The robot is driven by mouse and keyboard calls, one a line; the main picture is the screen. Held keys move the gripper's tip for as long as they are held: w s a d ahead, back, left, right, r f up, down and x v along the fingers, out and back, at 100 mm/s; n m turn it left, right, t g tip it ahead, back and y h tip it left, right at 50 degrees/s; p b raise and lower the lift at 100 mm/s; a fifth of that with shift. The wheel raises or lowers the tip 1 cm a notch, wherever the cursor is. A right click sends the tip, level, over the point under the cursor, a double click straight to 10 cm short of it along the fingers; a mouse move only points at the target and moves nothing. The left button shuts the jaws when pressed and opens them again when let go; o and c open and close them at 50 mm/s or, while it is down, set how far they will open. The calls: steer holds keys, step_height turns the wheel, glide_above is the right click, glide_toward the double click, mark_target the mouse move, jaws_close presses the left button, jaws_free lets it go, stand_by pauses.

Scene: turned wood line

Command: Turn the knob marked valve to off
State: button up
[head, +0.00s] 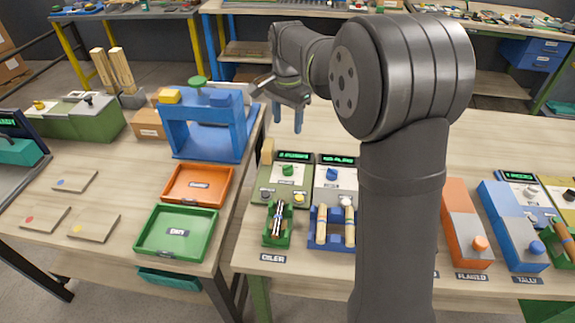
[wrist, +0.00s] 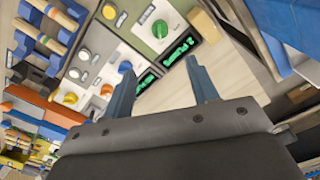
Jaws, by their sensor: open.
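No label reading "valve" is legible to me in either view. In the head view a green control panel (head: 268,183) carries a green knob (head: 288,169) and a yellow knob (head: 299,198) below a lit display. The grey panel (head: 322,186) beside it carries a blue knob (head: 332,174) and a white knob (head: 346,201). My gripper (head: 287,117) is open and empty, above and behind these panels, apart from every knob. In the wrist view my gripper (wrist: 158,65) points toward the bench; the green knob (wrist: 160,28) lies just beyond the fingertips. Knob pointer positions are too small to tell.
A blue frame (head: 210,125), an orange tray (head: 197,186) and a green tray (head: 177,232) stand at left. Wooden rods in holders (head: 322,238) stand before the panels. More panels (head: 465,225) stand at right. My arm hides part of the bench.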

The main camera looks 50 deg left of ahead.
mark_target(288, 166)
step_height(288, 166, down, 17)
stand_by(0.4)
steer(key=c, duration=1)
